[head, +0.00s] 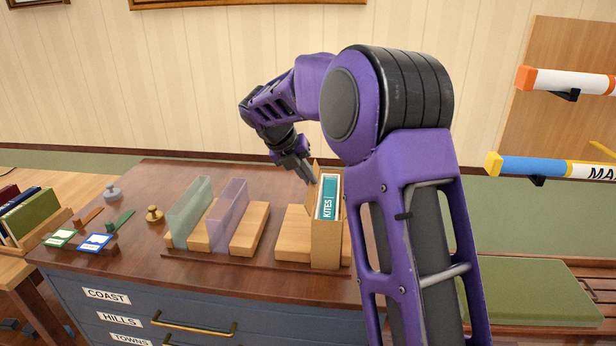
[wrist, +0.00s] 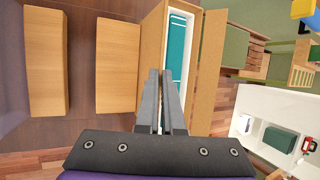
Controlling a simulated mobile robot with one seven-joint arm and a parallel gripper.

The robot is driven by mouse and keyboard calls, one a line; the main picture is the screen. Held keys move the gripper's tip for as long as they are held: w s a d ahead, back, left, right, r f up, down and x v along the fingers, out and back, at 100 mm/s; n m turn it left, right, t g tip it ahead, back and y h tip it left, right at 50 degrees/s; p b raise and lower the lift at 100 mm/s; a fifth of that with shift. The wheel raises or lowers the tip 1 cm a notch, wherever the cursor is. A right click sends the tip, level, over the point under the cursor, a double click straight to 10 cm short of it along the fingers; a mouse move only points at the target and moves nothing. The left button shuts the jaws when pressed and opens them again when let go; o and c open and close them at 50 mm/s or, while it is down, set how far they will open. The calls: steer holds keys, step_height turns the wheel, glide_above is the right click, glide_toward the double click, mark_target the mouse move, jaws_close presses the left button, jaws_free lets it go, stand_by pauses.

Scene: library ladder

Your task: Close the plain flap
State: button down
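A wooden slipcase (head: 324,244) stands on the dark desk, with a teal and white book marked KITES (head: 327,197) in it. In the wrist view the teal book (wrist: 179,45) sits inside the slipcase (wrist: 150,50). A plain wooden panel, which looks like the plain flap (wrist: 208,70), stands out along the slipcase's right side there. My arm hides much of that side in the head view. My gripper (head: 308,181) is at the slipcase's upper left in the head view. Its fingers (wrist: 159,72) are together with nothing seen between them. I cannot tell whether they touch the slipcase.
Wooden blocks (head: 249,229) and two clear upright panels, one green (head: 189,212) and one violet (head: 227,215), stand left of the slipcase. A brass weight (head: 154,214) and small coloured cards (head: 95,243) lie further left. Poster tubes (head: 570,82) jut out at the right.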

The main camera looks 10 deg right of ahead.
steer(key=shift+d+r, duration=0.1)
steer(key=shift+r, duration=0.05)
steer(key=shift+s+d+r+m+t+y+p, duration=0.15)
steer(key=shift+d+t+y+p, duration=0.1)
steer(key=shift+y+p, duration=0.25)
steer(key=shift+d+r+m+t+y+p, duration=0.15)
steer(key=shift+d+y+p, duration=0.15)
steer(key=shift+y, duration=0.3)
steer(key=y, duration=0.1)
steer(key=d+t+y, duration=0.1)
steer(key=y, duration=0.1)
steer(key=shift+s+d+f+m, duration=0.2)
steer(key=shift+m, duration=0.2)
steer(key=shift+s+d+f+t+y, duration=0.15)
steer(key=shift+d+t+y, duration=0.2)
steer(key=shift+y, duration=0.65)
steer(key=y+b, duration=0.1)
steer(key=y, duration=0.1)
steer(key=d+f+m+t+y+b, duration=0.1)
steer(key=b, duration=0.1)
steer(key=shift+s+d+f+t+y, duration=0.15)
steer(key=shift+s+d+t+y, duration=0.1)
steer(key=shift+y, duration=0.15)
steer(key=y+b, duration=0.2)
steer(key=b, duration=0.1)
steer(key=shift+d+f+m+t, duration=0.2)
steer(key=shift+m+t, duration=0.2)
steer(key=shift+s, duration=0.1)
